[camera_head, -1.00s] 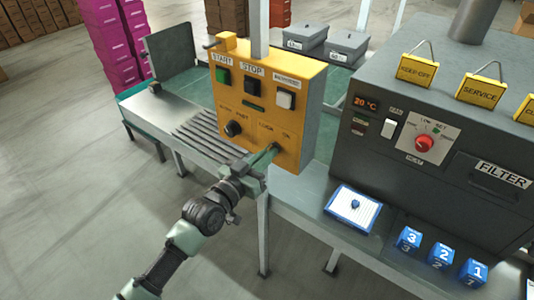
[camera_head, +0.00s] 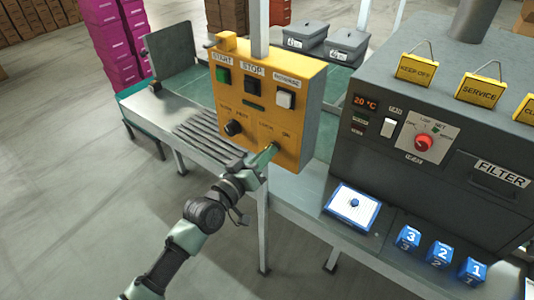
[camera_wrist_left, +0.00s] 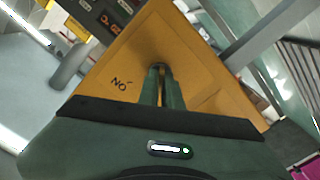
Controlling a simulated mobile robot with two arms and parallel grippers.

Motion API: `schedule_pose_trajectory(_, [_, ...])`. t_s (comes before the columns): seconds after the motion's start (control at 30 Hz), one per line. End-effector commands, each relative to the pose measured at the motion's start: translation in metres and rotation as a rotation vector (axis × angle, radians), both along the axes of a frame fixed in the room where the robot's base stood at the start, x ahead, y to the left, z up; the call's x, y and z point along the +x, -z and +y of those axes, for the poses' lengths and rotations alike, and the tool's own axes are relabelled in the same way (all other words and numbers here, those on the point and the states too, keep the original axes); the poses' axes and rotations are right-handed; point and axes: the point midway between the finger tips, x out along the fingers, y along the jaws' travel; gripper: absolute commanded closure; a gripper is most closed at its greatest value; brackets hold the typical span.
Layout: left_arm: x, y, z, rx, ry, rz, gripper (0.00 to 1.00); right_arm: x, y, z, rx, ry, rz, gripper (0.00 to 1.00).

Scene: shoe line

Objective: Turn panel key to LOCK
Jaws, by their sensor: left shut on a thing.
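The yellow control panel (camera_head: 296,118) stands on the bench, with its key switch at the lower right of its face, below the LOCK and ON lettering. My left gripper (camera_head: 271,152) reaches up to this spot from below and is shut on the key. In the left wrist view, the fingers (camera_wrist_left: 160,76) close together against the panel face (camera_wrist_left: 196,85), with the ON label beside them upside down. The key is almost wholly hidden by the fingertips, so I cannot tell which way it points. My right gripper is not in view.
The panel also carries a green START button (camera_head: 223,77), a black STOP button (camera_head: 252,84), a white button (camera_head: 285,99) and a black knob (camera_head: 233,128). A grey machine (camera_head: 380,95) with a red knob stands to the right. Blue numbered blocks (camera_head: 441,254) lie in front of it.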

Motion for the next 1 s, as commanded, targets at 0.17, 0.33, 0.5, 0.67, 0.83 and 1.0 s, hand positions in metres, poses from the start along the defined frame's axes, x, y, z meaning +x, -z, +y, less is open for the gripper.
schedule_pose_trajectory(0.17, [0.000, 0.000, 0.000, -0.004, 0.001, 0.004, 1.00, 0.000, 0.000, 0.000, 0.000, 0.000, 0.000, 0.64])
schedule_pose_trajectory(0.33, [0.000, 0.000, 0.000, -0.004, 0.001, 0.004, 0.83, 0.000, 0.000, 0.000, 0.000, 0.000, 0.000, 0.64])
schedule_pose_trajectory(0.5, [0.000, 0.000, 0.000, -0.003, 0.000, 0.002, 0.73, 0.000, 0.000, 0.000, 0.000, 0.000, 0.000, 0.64])
schedule_pose_trajectory(0.67, [0.000, 0.000, 0.000, -0.002, 0.000, 0.002, 0.73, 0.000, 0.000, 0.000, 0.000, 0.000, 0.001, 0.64])
schedule_pose_trajectory(0.83, [-0.011, 0.002, 0.008, -0.003, -0.001, 0.003, 0.73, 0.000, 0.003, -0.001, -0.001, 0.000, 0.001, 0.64])
schedule_pose_trajectory(1.0, [-0.035, 0.003, 0.026, 0.000, -0.001, 0.003, 0.73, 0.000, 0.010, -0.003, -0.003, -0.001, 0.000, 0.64])
